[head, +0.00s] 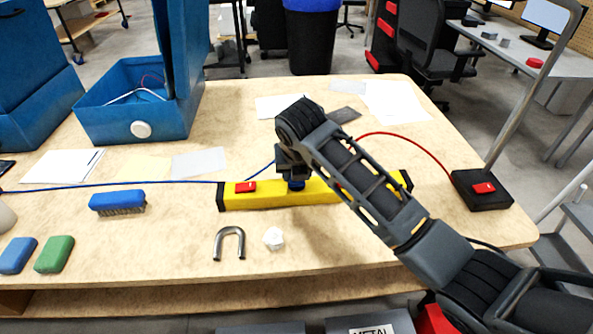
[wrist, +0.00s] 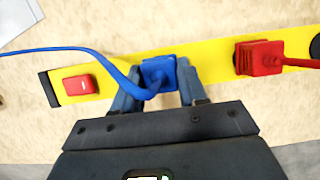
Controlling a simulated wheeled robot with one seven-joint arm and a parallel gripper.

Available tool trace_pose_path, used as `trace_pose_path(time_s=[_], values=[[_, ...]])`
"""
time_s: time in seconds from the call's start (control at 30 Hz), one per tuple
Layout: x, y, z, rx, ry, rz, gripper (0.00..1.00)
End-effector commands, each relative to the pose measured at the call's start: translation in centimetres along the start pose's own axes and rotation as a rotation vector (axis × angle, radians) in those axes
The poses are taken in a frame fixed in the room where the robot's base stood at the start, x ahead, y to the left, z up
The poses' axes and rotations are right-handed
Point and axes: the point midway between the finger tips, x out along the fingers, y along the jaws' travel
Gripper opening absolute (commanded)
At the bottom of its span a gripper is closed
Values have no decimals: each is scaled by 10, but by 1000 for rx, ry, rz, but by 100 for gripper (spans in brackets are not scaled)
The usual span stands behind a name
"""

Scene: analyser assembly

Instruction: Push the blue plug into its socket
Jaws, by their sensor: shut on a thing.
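The blue plug (wrist: 156,74) with its blue cable (wrist: 95,54) is between the fingers of my gripper (wrist: 160,85), which is shut on it. In the head view a bit of the blue plug (head: 296,184) shows under my gripper (head: 294,175), at the yellow power strip (head: 325,190). The plug is over the strip's middle, and its socket is hidden beneath it. I cannot tell whether the plug is seated or just above. A red plug (wrist: 262,58) stands on the strip to the right, and a red switch (wrist: 80,85) is at its left end.
A blue box (head: 135,100) stands behind left. A black base (head: 482,190) with a red switch stands right. My arm crosses the table's right side.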

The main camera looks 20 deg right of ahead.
Motion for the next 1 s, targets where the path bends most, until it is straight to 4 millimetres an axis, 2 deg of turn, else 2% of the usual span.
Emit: trace_pose_path(time_s=[1.0], values=[[7,0,-3,0,0,0,15]])
